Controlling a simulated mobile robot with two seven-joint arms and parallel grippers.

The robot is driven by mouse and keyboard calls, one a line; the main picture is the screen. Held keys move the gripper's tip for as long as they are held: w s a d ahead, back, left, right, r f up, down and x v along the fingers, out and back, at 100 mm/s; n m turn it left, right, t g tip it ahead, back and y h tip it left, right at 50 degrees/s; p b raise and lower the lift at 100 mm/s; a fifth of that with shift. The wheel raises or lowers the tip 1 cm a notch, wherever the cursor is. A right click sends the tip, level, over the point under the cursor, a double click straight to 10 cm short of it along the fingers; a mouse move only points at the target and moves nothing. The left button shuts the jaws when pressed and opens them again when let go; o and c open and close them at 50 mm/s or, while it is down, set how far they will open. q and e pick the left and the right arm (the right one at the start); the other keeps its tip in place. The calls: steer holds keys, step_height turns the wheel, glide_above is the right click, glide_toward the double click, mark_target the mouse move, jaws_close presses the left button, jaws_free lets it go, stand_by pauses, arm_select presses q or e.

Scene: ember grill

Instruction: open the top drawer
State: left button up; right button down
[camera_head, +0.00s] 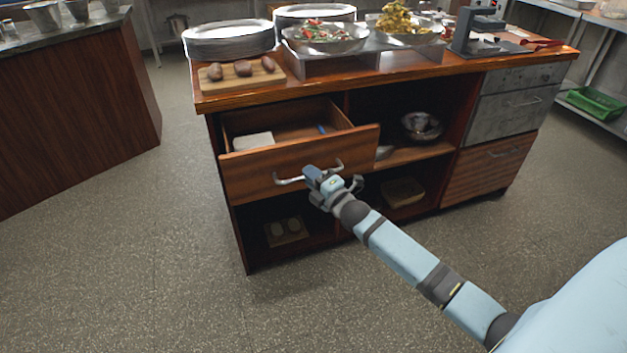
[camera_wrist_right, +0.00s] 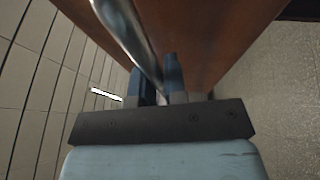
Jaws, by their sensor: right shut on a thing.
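The top drawer (camera_head: 250,172) at the left of the wooden counter is pulled out, and its inside shows from above. A white item and a small blue item lie in it. Its metal handle (camera_head: 290,180) runs across the drawer front. My right gripper (camera_head: 318,177) is at the right part of the handle. In the right wrist view, the gripper's two fingers (camera_wrist_right: 160,85) are shut on the handle bar (camera_wrist_right: 128,35), close to the wooden drawer front (camera_wrist_right: 200,30). My left gripper is not in view.
Plates, bowls of food and a board with potatoes (camera_head: 242,73) stand on the counter top (camera_head: 215,101). Open shelves with a metal bowl (camera_head: 421,126) lie right of the drawer. Grey drawers (camera_head: 505,105) are further right. The floor in front (camera_head: 190,290) is clear.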

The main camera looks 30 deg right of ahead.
steer(key=c, duration=1.2)
jaws_free()
steer(key=p+v, duration=0.1)
steer(key=v, duration=1.3)
steer(key=shift+r+p, duration=0.1)
steer(key=shift+p, duration=0.2)
